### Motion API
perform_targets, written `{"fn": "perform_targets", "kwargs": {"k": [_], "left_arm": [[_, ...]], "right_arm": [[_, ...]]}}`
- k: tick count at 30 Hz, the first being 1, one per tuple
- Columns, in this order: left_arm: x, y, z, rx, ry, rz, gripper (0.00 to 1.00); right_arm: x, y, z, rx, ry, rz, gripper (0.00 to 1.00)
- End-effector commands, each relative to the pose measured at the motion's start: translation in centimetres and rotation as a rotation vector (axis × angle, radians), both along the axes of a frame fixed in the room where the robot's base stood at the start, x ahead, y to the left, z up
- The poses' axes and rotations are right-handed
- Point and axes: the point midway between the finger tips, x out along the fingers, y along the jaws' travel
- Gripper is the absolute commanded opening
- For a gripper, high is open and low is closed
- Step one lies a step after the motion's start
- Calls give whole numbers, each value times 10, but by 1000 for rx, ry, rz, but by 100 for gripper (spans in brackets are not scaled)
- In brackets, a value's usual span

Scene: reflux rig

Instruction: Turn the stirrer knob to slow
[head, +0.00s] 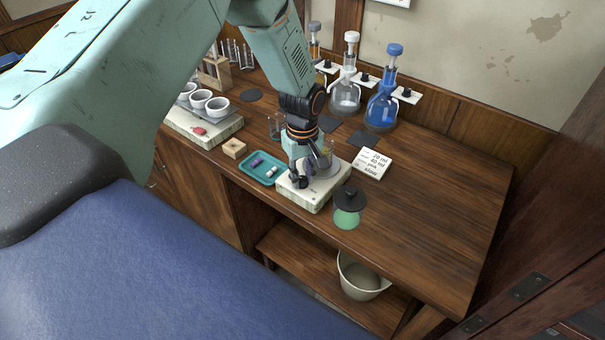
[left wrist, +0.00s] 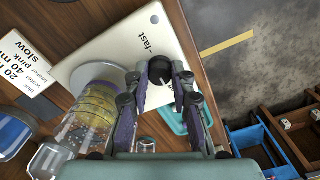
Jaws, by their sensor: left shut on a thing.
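The white stirrer (head: 318,203) stands near the front edge of the bench; its top also shows in the left wrist view (left wrist: 112,42). The black stirrer knob (left wrist: 160,69) is on that top, with the printed word "fast" beside it. My left gripper (head: 304,182) reaches down over the stirrer. In the left wrist view its fingers (left wrist: 162,80) are closed on either side of the knob. The knob's pointer is too small to read surely. A glass beaker (left wrist: 90,112) with yellowish contents stands on the stirrer's round plate. My right gripper is not in view.
A card (head: 372,163) reading "20 ml, 40 ml, pink, slow" lies behind the stirrer. A teal tray (head: 250,175) is on its left. A green vessel with a black top (head: 347,212) stands close on its right. Flasks (head: 382,108) stand behind. The bench's right side is clear.

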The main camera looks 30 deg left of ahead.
Motion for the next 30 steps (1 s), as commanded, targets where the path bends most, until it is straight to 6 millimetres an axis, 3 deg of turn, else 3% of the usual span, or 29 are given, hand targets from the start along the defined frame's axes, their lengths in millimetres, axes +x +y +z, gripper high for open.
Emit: {"fn": "perform_targets", "kwargs": {"k": [11, 30], "left_arm": [[1, 1, 1, 1, -3, -184, 0], [1, 1, 0, 3, -4, -786, 0]], "right_arm": [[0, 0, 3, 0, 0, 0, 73], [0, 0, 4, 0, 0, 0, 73]]}}
